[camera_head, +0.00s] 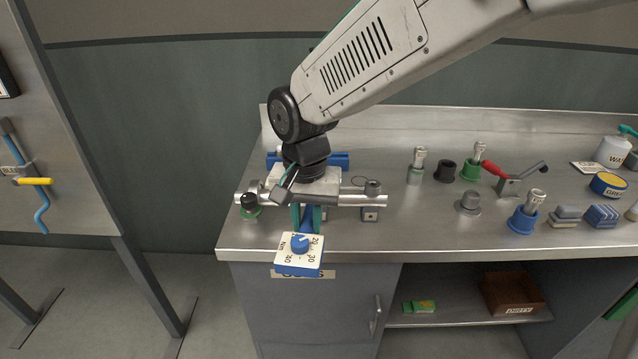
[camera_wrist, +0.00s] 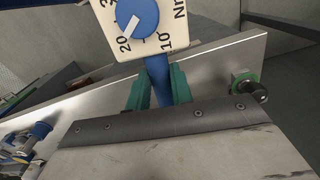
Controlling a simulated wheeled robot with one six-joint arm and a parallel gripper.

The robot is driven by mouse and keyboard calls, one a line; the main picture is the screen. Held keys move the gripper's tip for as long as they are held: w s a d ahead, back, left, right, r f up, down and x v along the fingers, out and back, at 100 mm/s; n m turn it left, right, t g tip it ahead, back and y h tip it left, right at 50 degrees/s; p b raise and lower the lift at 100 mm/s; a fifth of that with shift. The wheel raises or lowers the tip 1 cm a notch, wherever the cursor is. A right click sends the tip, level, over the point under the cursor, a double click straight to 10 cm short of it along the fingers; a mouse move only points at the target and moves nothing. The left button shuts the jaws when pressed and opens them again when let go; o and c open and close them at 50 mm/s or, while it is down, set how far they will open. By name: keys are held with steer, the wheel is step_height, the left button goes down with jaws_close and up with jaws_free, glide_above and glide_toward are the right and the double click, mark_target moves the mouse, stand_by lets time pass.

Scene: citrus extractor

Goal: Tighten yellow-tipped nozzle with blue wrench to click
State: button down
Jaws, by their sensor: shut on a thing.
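My gripper (camera_head: 309,217) is shut on the shaft of the blue wrench (camera_head: 300,255), at the front edge of the steel bench. The wrench has a white dial plate marked in Nm with a blue knob; the dial end hangs past the bench edge. In the wrist view the teal fingers of my gripper (camera_wrist: 160,90) stand on both sides of the wrench's blue shaft (camera_wrist: 158,72). The wrench's far end is hidden. I cannot pick out a yellow-tipped nozzle; a dark-capped fitting with a green ring (camera_head: 250,206) is at the rail's left end.
A panel with a yellow handle (camera_head: 36,181) stands left.

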steer(key=shift+d+n, duration=0.5)
steer(key=shift+d, duration=0.3)
stand_by(0.4)
steer(key=c, duration=1.9)
jaws_free()
jaws_close()
steer(key=shift+s+d, duration=0.1)
steer(key=shift+d, duration=0.2)
